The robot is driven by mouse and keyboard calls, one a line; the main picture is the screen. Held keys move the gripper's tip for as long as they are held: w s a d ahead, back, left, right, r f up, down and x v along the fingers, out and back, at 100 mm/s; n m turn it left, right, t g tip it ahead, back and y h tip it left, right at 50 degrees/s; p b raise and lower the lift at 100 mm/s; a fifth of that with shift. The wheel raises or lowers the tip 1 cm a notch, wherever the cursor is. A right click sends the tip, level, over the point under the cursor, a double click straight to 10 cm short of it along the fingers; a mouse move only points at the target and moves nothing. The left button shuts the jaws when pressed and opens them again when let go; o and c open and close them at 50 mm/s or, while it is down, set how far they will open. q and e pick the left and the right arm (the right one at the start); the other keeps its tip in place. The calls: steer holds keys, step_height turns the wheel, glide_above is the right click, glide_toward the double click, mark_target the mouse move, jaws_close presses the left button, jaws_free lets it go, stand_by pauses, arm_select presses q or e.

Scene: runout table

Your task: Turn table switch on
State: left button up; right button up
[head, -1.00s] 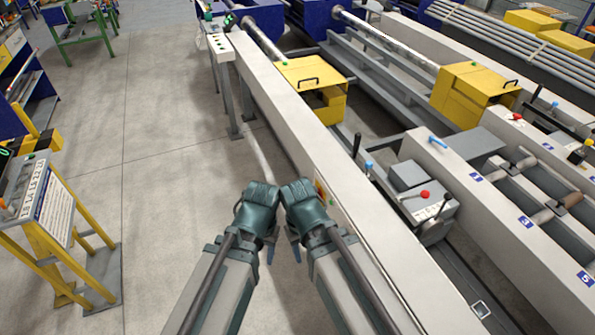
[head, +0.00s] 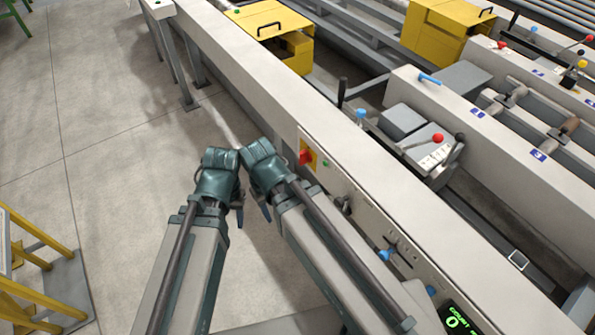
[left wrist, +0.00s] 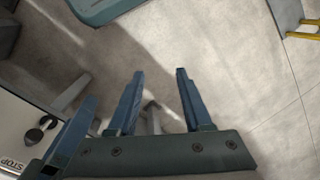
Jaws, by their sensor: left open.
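The table switch is a red rotary knob (head: 306,157) on a yellow plate, set in the side face of the long pale table (head: 345,150) in the head view. Its exact setting is too small to tell. My left gripper (head: 239,214) points down over the floor, left of the switch and apart from it. In the left wrist view its blue fingers (left wrist: 160,72) are spread with nothing between them. My right gripper (head: 265,212) is close beside it, nearer the table side; its jaws are mostly hidden by its arm.
The table side also carries a small green button (head: 326,163), a blue-handled lever (head: 385,255) and a green display (head: 457,320). A control box with a red-knobbed lever (head: 437,138) stands beyond. A yellow frame (head: 40,270) is at lower left. Floor between is clear.

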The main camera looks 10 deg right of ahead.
arm_select(q)
step_height(320, 180, down, 23)
steer(key=a+b, duration=0.1)
steer(key=b, duration=1.9)
steer(key=n+t+h+b, duration=0.65)
steer(key=n+h, duration=1.15)
steer(key=n, duration=0.8)
glide_toward(299, 155)
steer(key=x, duration=0.9)
steer(key=shift+d+r, duration=0.1)
steer(key=shift+d, duration=0.2)
steer(key=shift+c, duration=0.3)
